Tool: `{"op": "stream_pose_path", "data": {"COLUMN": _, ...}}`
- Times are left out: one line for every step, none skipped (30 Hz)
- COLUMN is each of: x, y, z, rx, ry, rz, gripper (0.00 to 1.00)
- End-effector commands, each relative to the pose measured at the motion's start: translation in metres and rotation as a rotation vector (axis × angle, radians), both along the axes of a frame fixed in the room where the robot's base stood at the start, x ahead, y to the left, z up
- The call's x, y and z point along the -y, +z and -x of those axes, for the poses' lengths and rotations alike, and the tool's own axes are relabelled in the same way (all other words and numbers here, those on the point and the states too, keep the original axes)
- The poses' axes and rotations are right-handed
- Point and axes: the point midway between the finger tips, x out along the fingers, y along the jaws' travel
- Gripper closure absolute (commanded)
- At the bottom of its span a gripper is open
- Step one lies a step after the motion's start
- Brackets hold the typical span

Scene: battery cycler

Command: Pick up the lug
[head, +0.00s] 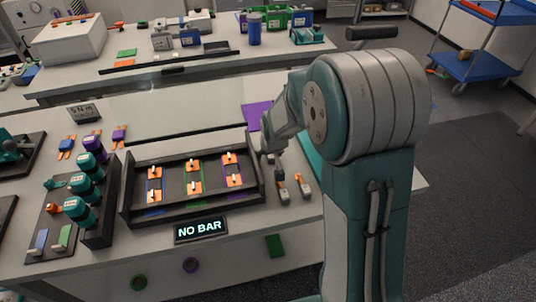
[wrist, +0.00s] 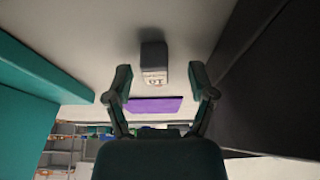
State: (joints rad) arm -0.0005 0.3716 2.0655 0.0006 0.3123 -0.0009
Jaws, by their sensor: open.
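My gripper (wrist: 161,78) is open in the wrist view, with its two dark green fingers spread apart. A small dark grey block with a pale, marked end face (wrist: 154,63) shows between and beyond the fingertips, and no finger touches it. I cannot tell for sure whether it is the lug. In the head view, small grey pieces with orange parts (head: 282,192) (head: 303,187) lie on the bench right of the black tray. The end of my arm is above and behind them, and the gripper's fingers are hard to make out there.
A black tray (head: 125,190) holds several orange-ended pieces. A "NO BAR" display (head: 201,230) stands before it. A purple mat (head: 254,117) lies behind my arm and shows in the wrist view (wrist: 152,105). A dark wall-like surface (wrist: 270,85) is close on the wrist view's right.

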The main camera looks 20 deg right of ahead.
Motion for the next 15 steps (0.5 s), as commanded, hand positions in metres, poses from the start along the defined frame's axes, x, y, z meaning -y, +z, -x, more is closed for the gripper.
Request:
{"op": "stream_pose_path", "data": {"x": 0.0006, "y": -0.0018, "z": -0.0008, "rx": 0.0, "ry": -0.001, "rz": 0.0, "gripper": 0.29}}
{"op": "stream_pose_path", "data": {"x": 0.0008, "y": -0.0022, "z": -0.0009, "rx": 0.001, "ry": -0.001, "rz": 0.0, "gripper": 0.29}}
{"op": "stream_pose_path", "data": {"x": 0.0009, "y": -0.0022, "z": -0.001, "rx": 0.001, "ry": -0.001, "rz": 0.0, "gripper": 0.29}}
{"op": "stream_pose_path", "data": {"x": 0.0009, "y": -0.002, "z": -0.001, "rx": 0.001, "ry": -0.001, "rz": 0.0, "gripper": 0.29}}
{"op": "stream_pose_path", "data": {"x": 0.0009, "y": -0.0019, "z": -0.001, "rx": 0.001, "ry": -0.001, "rz": 0.0, "gripper": 0.29}}
{"op": "stream_pose_path", "data": {"x": 0.0007, "y": -0.0018, "z": -0.0009, "rx": 0.001, "ry": -0.001, "rz": 0.0, "gripper": 0.29}}
{"op": "stream_pose_path", "data": {"x": 0.0005, "y": -0.0018, "z": -0.0009, "rx": 0.001, "ry": -0.001, "rz": 0.0, "gripper": 0.29}}
{"op": "stream_pose_path", "data": {"x": 0.0003, "y": -0.0018, "z": -0.0009, "rx": 0.001, "ry": -0.001, "rz": 0.0, "gripper": 0.38}}
{"op": "stream_pose_path", "data": {"x": 0.0002, "y": -0.0018, "z": -0.0009, "rx": 0.001, "ry": -0.001, "rz": 0.0, "gripper": 0.55}}
{"op": "stream_pose_path", "data": {"x": 0.0001, "y": -0.0017, "z": -0.0009, "rx": 0.001, "ry": -0.001, "rz": 0.0, "gripper": 0.69}}
{"op": "stream_pose_path", "data": {"x": 0.0001, "y": -0.0017, "z": -0.0009, "rx": 0.001, "ry": -0.001, "rz": 0.0, "gripper": 0.82}}
{"op": "stream_pose_path", "data": {"x": 0.0001, "y": -0.0017, "z": -0.0009, "rx": 0.001, "ry": -0.001, "rz": 0.0, "gripper": 1.0}}
{"op": "stream_pose_path", "data": {"x": 0.0001, "y": -0.0017, "z": -0.0009, "rx": 0.001, "ry": -0.001, "rz": 0.0, "gripper": 1.0}}
{"op": "stream_pose_path", "data": {"x": 0.0001, "y": -0.0018, "z": -0.0009, "rx": 0.001, "ry": -0.001, "rz": 0.0, "gripper": 1.0}}
{"op": "stream_pose_path", "data": {"x": 0.0001, "y": -0.002, "z": -0.001, "rx": 0.0, "ry": -0.001, "rz": 0.0, "gripper": 1.0}}
